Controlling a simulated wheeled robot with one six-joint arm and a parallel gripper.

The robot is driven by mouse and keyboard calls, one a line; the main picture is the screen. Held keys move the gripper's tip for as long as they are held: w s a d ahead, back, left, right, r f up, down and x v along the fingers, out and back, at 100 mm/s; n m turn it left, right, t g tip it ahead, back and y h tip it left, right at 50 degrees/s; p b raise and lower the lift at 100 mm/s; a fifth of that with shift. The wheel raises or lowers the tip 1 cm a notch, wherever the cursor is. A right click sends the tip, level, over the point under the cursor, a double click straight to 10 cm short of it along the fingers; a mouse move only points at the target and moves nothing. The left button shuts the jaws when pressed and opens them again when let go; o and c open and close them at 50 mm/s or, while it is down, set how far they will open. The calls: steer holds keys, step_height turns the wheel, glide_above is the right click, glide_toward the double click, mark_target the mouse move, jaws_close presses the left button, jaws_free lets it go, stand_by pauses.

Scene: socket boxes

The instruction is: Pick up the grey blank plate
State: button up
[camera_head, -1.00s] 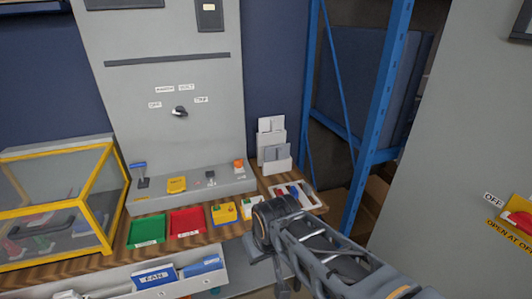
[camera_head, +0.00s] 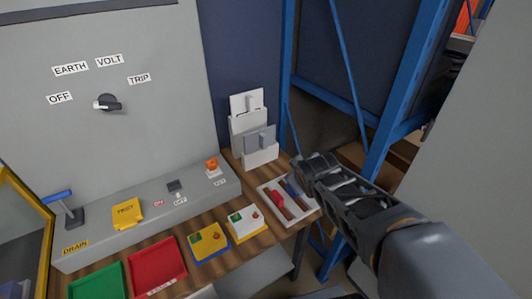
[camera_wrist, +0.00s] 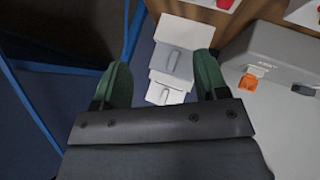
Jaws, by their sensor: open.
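The grey blank plate (camera_head: 260,140) stands upright in the front tier of a white stepped rack (camera_head: 261,158) at the back right of the bench. It has a small raised handle. A white plate (camera_head: 246,103) stands in the tier behind it. My gripper (camera_head: 302,168) is to the right of the rack and apart from it. In the wrist view the grey plate (camera_wrist: 173,62) shows between the two green fingers of my open gripper (camera_wrist: 163,63), some way beyond them. Nothing is held.
A white tray (camera_head: 301,218) with red and dark-handled items lies in front of the rack. A grey console (camera_head: 150,222) with an orange switch (camera_head: 212,166) is to its left. Blue shelving posts (camera_head: 372,125) stand to the right. Red and green trays lie at the front left.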

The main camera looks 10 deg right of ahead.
steer(key=w+f+n+t+b, duration=0.1)
steer(key=w+d+f+n+t+b, duration=0.1)
steer(key=w+n, duration=0.1)
steer(key=w+f+n+t+b, duration=0.1)
steer(key=w+b, duration=0.1)
steer(key=shift+d+f+n+t, duration=0.1)
steer(key=shift+d+n+t, duration=0.2)
steer(key=shift+t, duration=0.1)
steer(key=w+n+t+y+b, duration=0.1)
steer(key=n, duration=0.1)
steer(key=w+f+n+t+y+b, duration=0.1)
steer(key=n+b, duration=0.1)
steer(key=w+a+n+t+y+b, duration=0.1)
steer(key=n, duration=0.1)
steer(key=shift+f+n+t+b, duration=0.25)
steer(key=shift+n+t+b, duration=0.05)
steer(key=shift+n, duration=0.1)
steer(key=a+n+y+b, duration=0.1)
steer(key=n+y+b, duration=0.1)
steer(key=n+y, duration=0.15)
steer(key=n+t, duration=0.1)
glide_toward(265, 144)
steer(key=shift+y, duration=0.25)
steer(key=x, duration=0.4)
steer(key=shift+w+d+f, duration=0.1)
steer(key=shift+x, duration=3.1)
steer(key=shift+c, duration=0.5)
